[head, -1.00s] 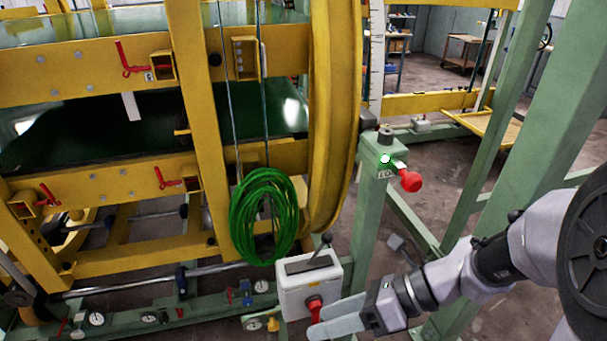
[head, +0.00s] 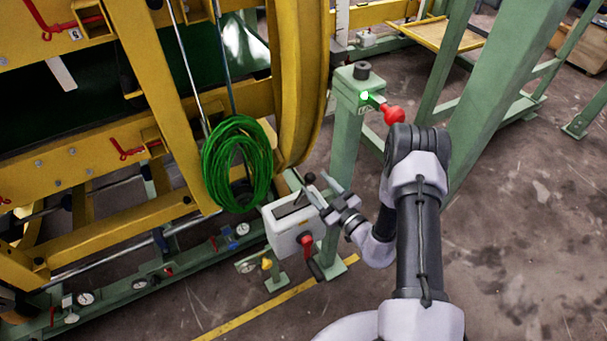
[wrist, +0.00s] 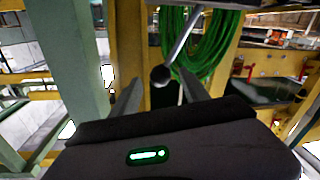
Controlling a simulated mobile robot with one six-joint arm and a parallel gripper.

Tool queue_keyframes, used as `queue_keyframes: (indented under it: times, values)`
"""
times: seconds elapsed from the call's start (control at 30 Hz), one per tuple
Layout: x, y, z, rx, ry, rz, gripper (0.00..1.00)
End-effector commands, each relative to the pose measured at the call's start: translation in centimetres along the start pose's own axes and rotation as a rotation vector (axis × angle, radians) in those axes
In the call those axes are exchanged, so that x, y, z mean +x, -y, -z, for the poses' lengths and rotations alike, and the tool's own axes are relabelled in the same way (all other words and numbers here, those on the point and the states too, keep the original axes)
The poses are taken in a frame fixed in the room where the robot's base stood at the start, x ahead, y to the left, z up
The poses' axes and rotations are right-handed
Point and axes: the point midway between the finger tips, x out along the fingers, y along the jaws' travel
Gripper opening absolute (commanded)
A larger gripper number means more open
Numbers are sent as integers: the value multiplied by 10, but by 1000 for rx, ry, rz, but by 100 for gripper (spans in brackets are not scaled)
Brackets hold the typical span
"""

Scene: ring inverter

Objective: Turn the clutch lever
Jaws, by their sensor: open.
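A lever with a black ball knob (head: 310,178) stands up from the slotted top of a white control box (head: 283,229). No readable label says that it is the clutch lever. My gripper (head: 324,190) is open just right of the knob, its fingers pointing toward it. In the wrist view the black knob (wrist: 160,75) shows in the gap between the spread fingers of my gripper (wrist: 160,93). I cannot tell whether the knob is between the tips or just beyond them; no grip shows. A red switch handle (head: 305,242) is on the box's front.
A green post (head: 346,140) with a lit green lamp and a red handle (head: 393,115) stands behind my gripper. A green cable coil (head: 237,160) hangs on the yellow ring frame (head: 300,80), left of the lever. Open floor (head: 520,220) lies to the right.

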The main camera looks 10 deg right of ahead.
Motion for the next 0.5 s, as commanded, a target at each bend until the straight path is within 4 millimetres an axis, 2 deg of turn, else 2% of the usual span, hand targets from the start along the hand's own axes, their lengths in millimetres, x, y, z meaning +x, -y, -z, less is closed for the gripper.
queue_keyframes:
  times: [0.1,0.2,0.33,0.5]
  values:
    - [27,1,-1,-3,-3,3,53]
    - [45,2,-1,-2,-2,3,53]
    - [60,1,0,-2,-1,2,53]
    - [67,1,1,-1,-1,2,53]
